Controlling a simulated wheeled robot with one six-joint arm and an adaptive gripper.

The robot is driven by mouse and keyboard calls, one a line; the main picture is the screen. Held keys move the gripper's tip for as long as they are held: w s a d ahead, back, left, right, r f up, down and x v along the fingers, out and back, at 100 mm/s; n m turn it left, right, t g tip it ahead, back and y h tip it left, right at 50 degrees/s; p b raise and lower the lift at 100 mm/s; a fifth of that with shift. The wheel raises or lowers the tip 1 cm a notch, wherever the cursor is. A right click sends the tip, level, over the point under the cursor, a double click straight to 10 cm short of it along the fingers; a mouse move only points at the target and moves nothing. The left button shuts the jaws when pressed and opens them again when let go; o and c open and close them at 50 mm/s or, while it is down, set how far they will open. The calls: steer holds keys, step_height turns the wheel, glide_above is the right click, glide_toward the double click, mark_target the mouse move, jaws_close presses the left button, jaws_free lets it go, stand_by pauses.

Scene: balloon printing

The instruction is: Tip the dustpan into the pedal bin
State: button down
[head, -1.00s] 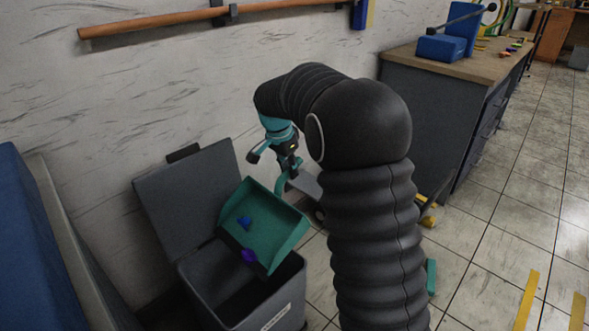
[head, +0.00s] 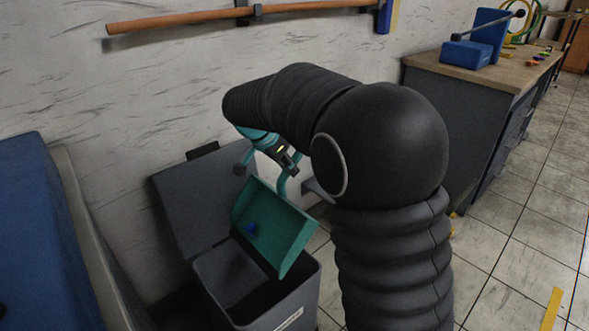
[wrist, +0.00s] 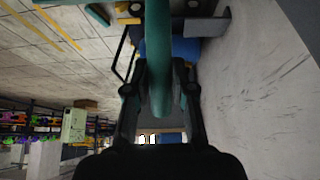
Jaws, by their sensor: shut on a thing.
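The green dustpan (head: 281,226) is tilted over the open grey pedal bin (head: 222,283) in the head view. One blue scrap (head: 252,229) shows on the pan's surface; no purple scrap is visible on it. The bin's lid (head: 190,200) stands raised against the wall side. My gripper (head: 279,153) is above the pan, shut on its handle. In the wrist view the teal handle (wrist: 159,60) runs between the fingers of my gripper (wrist: 158,100). The bottom of the bin is dark, so its contents cannot be told.
A blue padded thing (head: 40,230) stands at the left, close to the bin. A grey cabinet with a wooden top (head: 480,72) stands at the right back. A wooden rail (head: 180,20) is fixed on the wall.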

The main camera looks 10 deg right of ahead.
steer(key=shift+s+a+r, duration=0.2)
steer(key=shift+a, duration=0.15)
steer(key=shift+s+a+t+h+b, duration=0.4)
steer(key=shift+a+b, duration=0.2)
steer(key=shift+b, duration=0.25)
steer(key=s+a+r+t+h+b, duration=0.1)
steer(key=s+a+r+h+b, duration=0.1)
steer(key=a+b, duration=0.4)
steer(key=shift+s+a+r+t+h+b, duration=0.25)
steer(key=shift+s+h+b, duration=0.25)
steer(key=shift+s+b, duration=0.55)
